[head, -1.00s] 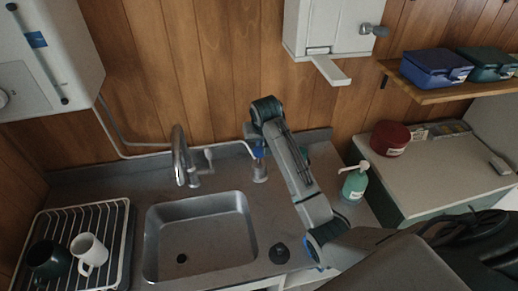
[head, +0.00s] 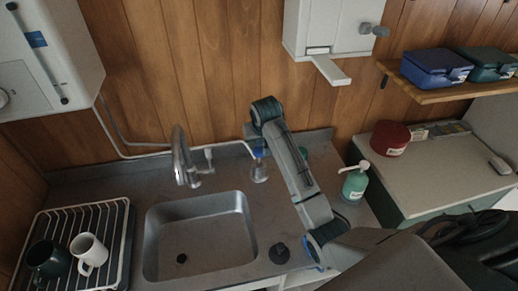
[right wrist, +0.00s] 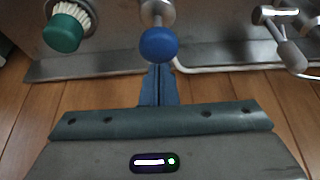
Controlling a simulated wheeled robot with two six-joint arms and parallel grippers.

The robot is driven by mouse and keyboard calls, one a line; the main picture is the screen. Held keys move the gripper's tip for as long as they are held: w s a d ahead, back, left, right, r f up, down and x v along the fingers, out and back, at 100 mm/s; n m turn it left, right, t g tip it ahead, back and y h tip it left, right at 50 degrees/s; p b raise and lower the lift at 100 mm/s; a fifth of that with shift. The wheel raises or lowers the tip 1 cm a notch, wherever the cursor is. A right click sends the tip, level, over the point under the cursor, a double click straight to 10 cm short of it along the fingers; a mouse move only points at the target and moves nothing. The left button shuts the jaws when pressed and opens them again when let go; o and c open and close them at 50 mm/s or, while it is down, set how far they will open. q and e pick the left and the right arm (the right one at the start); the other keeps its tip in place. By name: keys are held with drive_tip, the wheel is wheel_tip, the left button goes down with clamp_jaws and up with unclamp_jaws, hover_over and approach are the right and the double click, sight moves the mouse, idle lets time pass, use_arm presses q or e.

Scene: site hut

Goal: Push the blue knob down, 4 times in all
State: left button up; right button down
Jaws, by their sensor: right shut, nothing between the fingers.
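The blue knob (head: 259,152) tops a metal stem and base at the back of the counter, right of the tap. In the right wrist view the round blue knob (right wrist: 158,45) shows large, with its metal stem behind it. My right gripper (right wrist: 158,70) is shut and empty, its fingertips pointing at the knob and partly covered by it in that view. In the head view the right gripper (head: 254,141) is at the knob, small and partly hidden by my arm. I cannot tell whether the tips touch the knob. My left gripper is not in view.
The tap (head: 181,158) and sink (head: 200,237) are left of the knob. A green-handled brush (right wrist: 62,32) stands nearby. A green pump bottle (head: 354,184) is to the right. A wall dispenser (head: 328,30) hangs above. A rack (head: 122,232) holds two mugs.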

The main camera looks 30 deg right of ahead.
sight(260, 150)
drive_tip(key=shift+f+b, duration=0.55)
drive_tip(key=shift+f, duration=1.75)
drive_tip(key=shift+s+r, duration=0.1)
wheel_tip(260, 150, up, 2)
drive_tip(key=shift+r+p, duration=0.25)
drive_tip(key=shift+p, duration=0.9)
drive_tip(key=shift+r, duration=1.05)
